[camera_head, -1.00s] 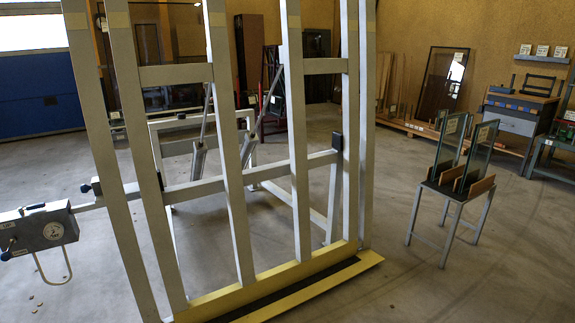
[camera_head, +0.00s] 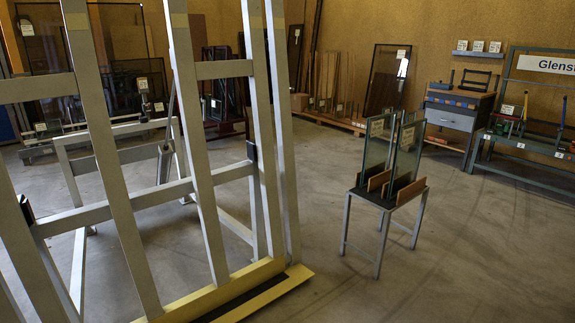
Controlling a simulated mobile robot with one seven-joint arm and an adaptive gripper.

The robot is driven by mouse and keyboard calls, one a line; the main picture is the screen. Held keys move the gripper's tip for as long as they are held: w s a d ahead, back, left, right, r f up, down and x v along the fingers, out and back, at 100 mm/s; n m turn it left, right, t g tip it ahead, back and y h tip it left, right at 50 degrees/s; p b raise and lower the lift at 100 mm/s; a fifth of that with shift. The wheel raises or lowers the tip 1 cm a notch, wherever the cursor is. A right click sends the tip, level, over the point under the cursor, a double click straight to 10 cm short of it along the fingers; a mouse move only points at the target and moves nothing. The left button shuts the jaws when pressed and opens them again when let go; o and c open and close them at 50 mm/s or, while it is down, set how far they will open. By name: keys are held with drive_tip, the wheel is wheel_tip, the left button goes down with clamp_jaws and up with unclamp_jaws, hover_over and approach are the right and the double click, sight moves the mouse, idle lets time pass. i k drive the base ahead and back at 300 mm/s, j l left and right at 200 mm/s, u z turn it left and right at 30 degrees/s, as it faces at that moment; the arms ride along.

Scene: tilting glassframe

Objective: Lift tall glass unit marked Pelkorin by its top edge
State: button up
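Two tall upright glass units stand side by side on a small grey-legged stand (camera_head: 379,216) right of centre. The left glass unit (camera_head: 373,155) and the right glass unit (camera_head: 402,162) each carry a pale label near the top edge. The writing is too small to read, so I cannot tell which is marked Pelkorin. Wooden pieces are at their lower parts on the stand. The units' top edges are uncovered. My gripper is not in view.
A large grey slatted tilting frame (camera_head: 208,186) with a yellow bottom ledge (camera_head: 292,279) fills the left. Dark-framed glass (camera_head: 388,77) leans by the back wall. A drawer bench (camera_head: 450,118) and a green rack (camera_head: 528,173) stand right. Floor around the stand is clear.

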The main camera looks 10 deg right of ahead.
sight(380, 131)
drive_tip(key=i+l+z, duration=0.15)
drive_tip(key=i+l, duration=0.15)
drive_tip(key=l, duration=0.35)
drive_tip(key=i+l+z, duration=0.2)
drive_tip(key=i+l, duration=0.15)
drive_tip(key=l, duration=0.2)
drive_tip(key=i+l+z, duration=0.15)
drive_tip(key=i+l, duration=0.25)
drive_tip(key=l, duration=0.15)
